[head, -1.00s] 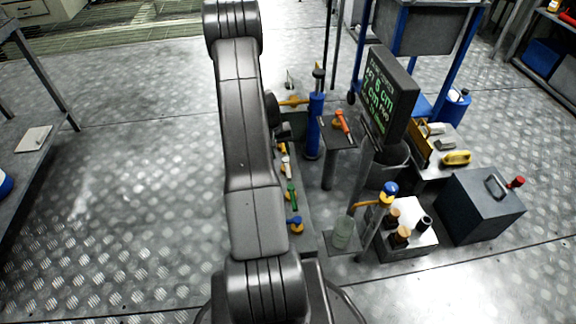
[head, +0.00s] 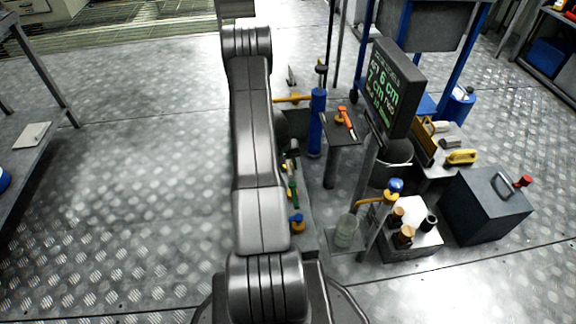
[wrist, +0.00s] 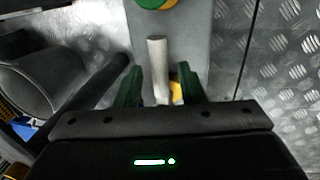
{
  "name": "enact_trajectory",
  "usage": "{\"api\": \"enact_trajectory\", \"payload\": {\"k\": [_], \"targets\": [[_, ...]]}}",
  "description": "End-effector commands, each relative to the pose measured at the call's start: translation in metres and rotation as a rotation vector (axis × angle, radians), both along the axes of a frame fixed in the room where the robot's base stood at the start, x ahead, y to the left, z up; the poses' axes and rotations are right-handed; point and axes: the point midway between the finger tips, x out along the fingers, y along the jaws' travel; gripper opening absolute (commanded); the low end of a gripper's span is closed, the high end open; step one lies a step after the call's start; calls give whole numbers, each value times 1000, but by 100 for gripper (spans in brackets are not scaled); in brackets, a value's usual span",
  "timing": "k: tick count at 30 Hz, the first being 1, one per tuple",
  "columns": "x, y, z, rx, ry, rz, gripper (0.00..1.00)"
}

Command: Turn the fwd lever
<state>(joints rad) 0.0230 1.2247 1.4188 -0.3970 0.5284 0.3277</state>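In the wrist view a pale grey-white lever handle (wrist: 158,62) stands out from a grey panel (wrist: 188,45). The two green fingers of my gripper (wrist: 161,84) are apart, one on each side of the handle, with gaps showing. A yellow part (wrist: 176,92) shows by the right finger. I cannot read which lever is labelled fwd.
A green-text display (head: 392,95) stands right of the levers. An orange lever (head: 347,124) sits on a small stand, near a blue cylinder (head: 316,125).

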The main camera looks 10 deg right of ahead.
Motion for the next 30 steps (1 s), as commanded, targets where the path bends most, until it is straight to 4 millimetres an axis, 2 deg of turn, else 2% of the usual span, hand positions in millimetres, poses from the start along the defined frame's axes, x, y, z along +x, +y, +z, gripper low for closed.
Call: {"api": "enact_trajectory", "payload": {"k": [1,5,19,30], "targets": [[0,0,0,0,0,0,25],[0,0,0,0,0,0,0],[1,4,-1,-1,1,-57,0],[6,21,-2,0,1,-336,0]]}}
